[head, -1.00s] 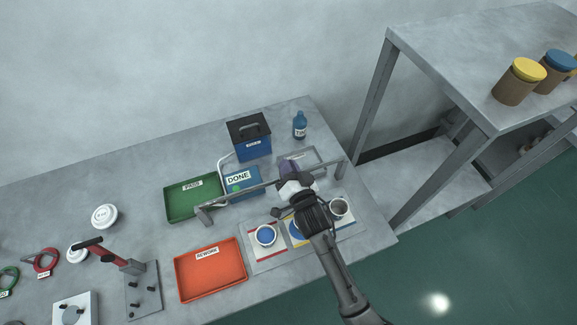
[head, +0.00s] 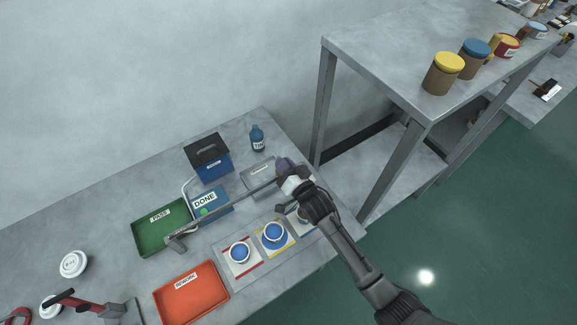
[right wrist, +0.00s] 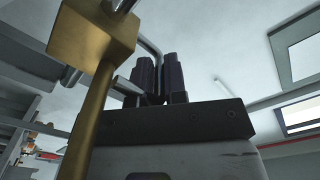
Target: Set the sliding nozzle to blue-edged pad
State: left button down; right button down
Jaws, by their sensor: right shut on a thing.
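My right gripper (head: 286,168) is at the right part of the grey rail (head: 222,212) in the head view, shut on the sliding nozzle. The nozzle's brass block (right wrist: 92,38) and tube show close up in the right wrist view, beside the dark fingers (right wrist: 160,78). The exact grip point is hidden. The blue-edged pad (head: 314,231) is rightmost of three pads, with a white cup (head: 299,218) on it, both partly covered by my right gripper and arm. I cannot tell whether the nozzle is exactly over that cup. My left gripper is out of view.
Cups with blue insides stand on the red-edged pad (head: 245,269) and the yellow-edged pad (head: 281,249). A blue bottle (head: 257,138) stands behind. A shelf (head: 385,75) rises at right.

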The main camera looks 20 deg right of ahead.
jog(key=shift+d+f, duration=0.1)
jog(key=shift+d, duration=0.05)
jog(key=c, duration=1.2)
grip_release()
jog(key=shift+d, duration=0.15)
jog(key=shift+o, duration=0.2)
jog(key=shift+s, duration=0.1)
jog(key=s, duration=0.4)
jog(key=s+d, duration=0.1)
jog(key=s, duration=0.7)
jog(key=shift+d+p, duration=0.3)
jog(key=shift+p, duration=0.05)
jog(key=shift+s+d, duration=0.15)
jog(key=shift+s, duration=0.6)
